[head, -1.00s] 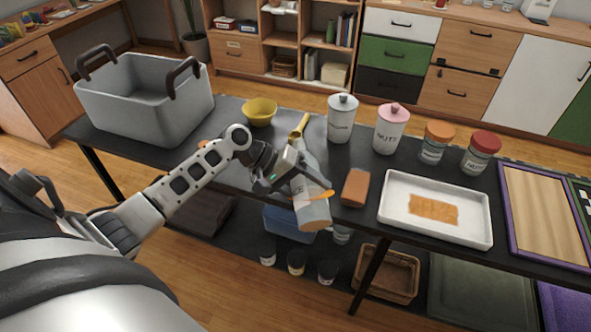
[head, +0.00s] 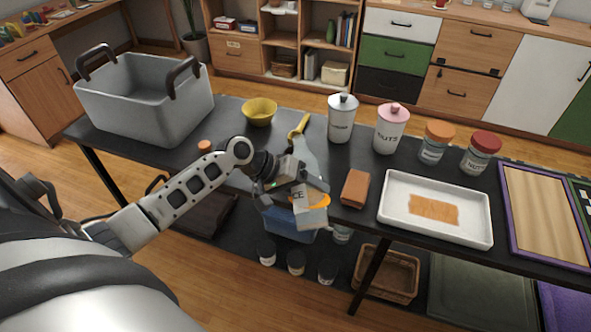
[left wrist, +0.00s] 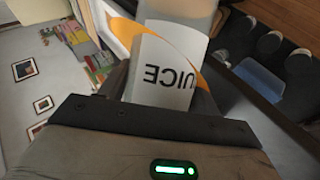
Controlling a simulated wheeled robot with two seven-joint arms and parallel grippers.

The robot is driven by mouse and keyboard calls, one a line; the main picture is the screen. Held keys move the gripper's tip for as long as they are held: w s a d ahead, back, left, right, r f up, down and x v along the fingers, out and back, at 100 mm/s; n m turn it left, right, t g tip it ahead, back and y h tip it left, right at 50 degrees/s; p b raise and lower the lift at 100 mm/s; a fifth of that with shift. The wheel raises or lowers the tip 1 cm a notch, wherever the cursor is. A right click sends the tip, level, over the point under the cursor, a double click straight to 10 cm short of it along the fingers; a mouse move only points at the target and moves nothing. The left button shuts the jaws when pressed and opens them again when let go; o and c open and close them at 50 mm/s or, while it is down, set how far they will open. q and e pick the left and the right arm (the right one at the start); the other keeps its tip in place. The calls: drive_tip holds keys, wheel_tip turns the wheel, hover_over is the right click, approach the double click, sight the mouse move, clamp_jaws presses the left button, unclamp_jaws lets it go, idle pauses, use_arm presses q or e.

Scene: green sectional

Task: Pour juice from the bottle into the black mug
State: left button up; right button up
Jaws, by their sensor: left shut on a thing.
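My left gripper (head: 292,190) is shut on the juice bottle (head: 312,216), beside the near edge of the black table. The bottle has a white label with "JUICE" lettering and an orange band, and is tilted, its lower end toward me. In the left wrist view the bottle (left wrist: 178,22) stands between the fingers, its lettering upside down. Its neck is hidden in the head view. I cannot make out a black mug on the tabletop; my arm covers part of it. My right gripper is not in view.
The black table (head: 240,112) holds a grey bin (head: 130,115), yellow bowl (head: 259,112), orange cap (head: 204,146), yellow-handled utensil (head: 299,125), canisters, jars, brown block (head: 355,188) and white tray (head: 475,228). Several dark jars (head: 296,262) stand below.

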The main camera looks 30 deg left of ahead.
sight(312, 192)
use_arm(q)
drive_tip(key=shift+r, duration=0.1)
drive_tip(key=s+d+r+m+t+y, duration=0.2)
drive_tip(key=shift+r+t, duration=0.25)
drive_tip(key=shift+t, duration=0.05)
drive_tip(key=shift+r+m+t+y, duration=0.25)
drive_tip(key=shift+m+t+y, duration=0.05)
drive_tip(key=shift+t, duration=0.1)
drive_tip(key=shift+s+d+r+m+t+y, duration=0.85)
drive_tip(key=shift+s+r+m+t, duration=0.1)
drive_tip(key=shift+t, duration=0.25)
drive_tip(key=shift+s+d+r+m+t+y, duration=0.25)
drive_tip(key=shift+r+m+t, duration=0.2)
drive_tip(key=shift+r+t, duration=0.15)
drive_tip(key=shift+f, duration=0.1)
